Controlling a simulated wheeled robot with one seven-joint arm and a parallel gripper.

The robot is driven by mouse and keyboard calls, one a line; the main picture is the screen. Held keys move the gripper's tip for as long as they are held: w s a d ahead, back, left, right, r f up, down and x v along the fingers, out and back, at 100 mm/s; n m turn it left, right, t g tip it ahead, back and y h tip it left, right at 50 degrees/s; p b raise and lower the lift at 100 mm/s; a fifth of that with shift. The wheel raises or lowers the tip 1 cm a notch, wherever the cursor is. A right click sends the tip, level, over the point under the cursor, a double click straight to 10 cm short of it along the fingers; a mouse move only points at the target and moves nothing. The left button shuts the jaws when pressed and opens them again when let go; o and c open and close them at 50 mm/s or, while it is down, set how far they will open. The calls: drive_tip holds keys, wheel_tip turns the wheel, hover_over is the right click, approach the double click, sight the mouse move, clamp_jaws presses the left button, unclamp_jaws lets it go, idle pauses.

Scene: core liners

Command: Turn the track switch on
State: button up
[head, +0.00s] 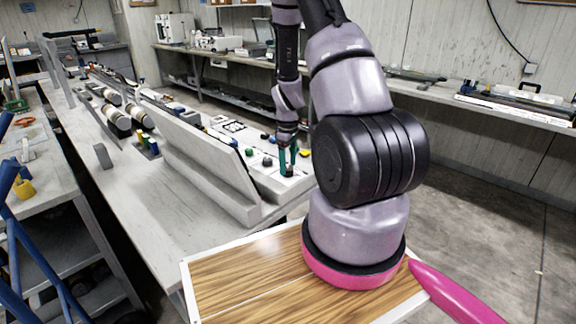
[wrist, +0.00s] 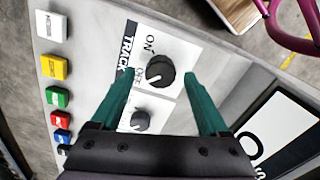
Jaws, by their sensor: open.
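The track switch is a black round knob (wrist: 161,72) on a white plate marked TRACK, with ON above it and a partly covered OFF at its left. A pale mark on the knob seems to face the left, toward OFF, but it is small. My gripper (wrist: 159,76) is open, with its teal fingertips on either side of the knob. I cannot tell whether they touch it. In the head view my gripper (head: 288,160) is over the control panel (head: 270,182), and the knob is hidden there.
A smaller knob (wrist: 140,119) sits between the fingers, below the switch. White, yellow (wrist: 55,67), green (wrist: 58,98), red and blue buttons line the panel's left in the wrist view. In the head view an upright grey board (head: 195,160) stands left of the panel.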

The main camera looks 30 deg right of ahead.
drive_tip(key=shift+f, duration=0.45)
clamp_jaws()
